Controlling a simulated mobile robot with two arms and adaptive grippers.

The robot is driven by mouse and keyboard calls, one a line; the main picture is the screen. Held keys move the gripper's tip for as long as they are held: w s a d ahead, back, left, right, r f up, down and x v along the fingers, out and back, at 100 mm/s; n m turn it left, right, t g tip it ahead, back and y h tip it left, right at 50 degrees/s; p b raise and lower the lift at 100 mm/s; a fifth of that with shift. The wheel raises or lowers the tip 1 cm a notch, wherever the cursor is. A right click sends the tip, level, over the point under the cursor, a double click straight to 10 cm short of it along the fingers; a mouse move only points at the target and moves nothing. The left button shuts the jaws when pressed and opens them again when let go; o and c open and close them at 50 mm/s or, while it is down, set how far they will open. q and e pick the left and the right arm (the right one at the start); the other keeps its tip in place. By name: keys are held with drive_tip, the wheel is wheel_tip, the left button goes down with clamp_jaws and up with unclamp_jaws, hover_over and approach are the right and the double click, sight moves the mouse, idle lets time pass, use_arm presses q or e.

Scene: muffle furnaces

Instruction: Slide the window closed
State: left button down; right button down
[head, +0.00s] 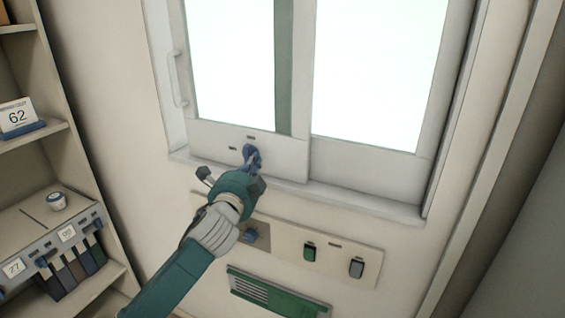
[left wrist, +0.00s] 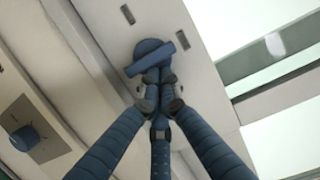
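The sliding window has a white sash (head: 225,144) on the left, with a bottom rail that overlaps the right pane (head: 375,75). A blue latch (head: 247,152) with a round base and crossbar sits on that rail; it also shows in the left wrist view (left wrist: 152,58). My left gripper (head: 253,165) reaches up to the latch from below. In the left wrist view its fingers (left wrist: 158,76) come together at the crossbar's lower edge; whether they grip it is unclear. My right gripper is not in view.
A pale vertical handle (head: 177,80) is on the frame's left side. Below the sill (head: 370,203) are a switch panel (head: 335,252) and a green vent (head: 275,292). Shelves (head: 60,210) with labels and small items stand at the left.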

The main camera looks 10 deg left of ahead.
use_arm(q)
drive_tip(key=a, duration=0.2)
drive_tip(key=w+a, duration=0.1)
drive_tip(key=a, duration=0.1)
drive_tip(key=w+a+p, duration=0.1)
drive_tip(key=a, duration=0.1)
drive_tip(key=shift+a, duration=0.25)
drive_tip(key=shift+d, duration=0.1)
